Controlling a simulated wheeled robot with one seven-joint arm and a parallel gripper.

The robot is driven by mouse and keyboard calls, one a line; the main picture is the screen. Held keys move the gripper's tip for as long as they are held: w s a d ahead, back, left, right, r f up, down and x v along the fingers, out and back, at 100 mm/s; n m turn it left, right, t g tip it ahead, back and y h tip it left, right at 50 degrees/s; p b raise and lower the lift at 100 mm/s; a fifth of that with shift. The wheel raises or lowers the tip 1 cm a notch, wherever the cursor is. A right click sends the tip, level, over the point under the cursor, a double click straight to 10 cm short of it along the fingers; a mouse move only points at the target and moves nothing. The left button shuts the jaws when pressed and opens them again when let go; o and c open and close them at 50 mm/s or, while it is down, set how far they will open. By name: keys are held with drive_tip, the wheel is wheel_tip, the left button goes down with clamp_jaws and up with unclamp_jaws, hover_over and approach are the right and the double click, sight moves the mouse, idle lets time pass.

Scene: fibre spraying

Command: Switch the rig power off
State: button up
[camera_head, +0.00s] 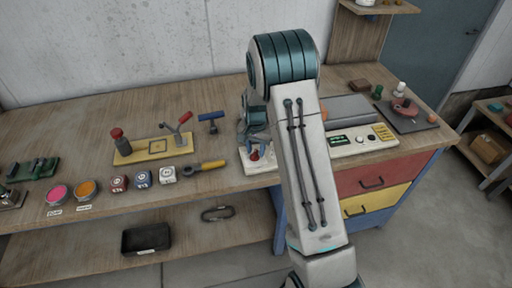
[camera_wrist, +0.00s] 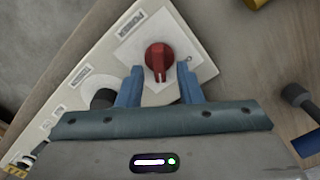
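The rig power switch is a red rotary knob (camera_wrist: 158,60) on a pale square plate of a cream panel (camera_wrist: 105,50). A label (camera_wrist: 124,22) beside it appears to read POWER. My gripper (camera_wrist: 159,70) is open, with its blue fingertips on either side of the knob's lower part; I cannot tell whether they touch it. The knob's pointer ridge points down toward my gripper in the wrist view. In the head view, my gripper (camera_head: 257,146) hangs over the panel's left end (camera_head: 258,168), with the red knob (camera_head: 254,155) just below it.
My forearm hides the panel's middle in the head view. Its right part (camera_head: 362,139) has a green display and yellow buttons. A dark handle (camera_wrist: 298,97) lies right of my gripper.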

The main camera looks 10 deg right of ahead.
drive_tip(key=shift+c, duration=0.3)
clamp_jaws()
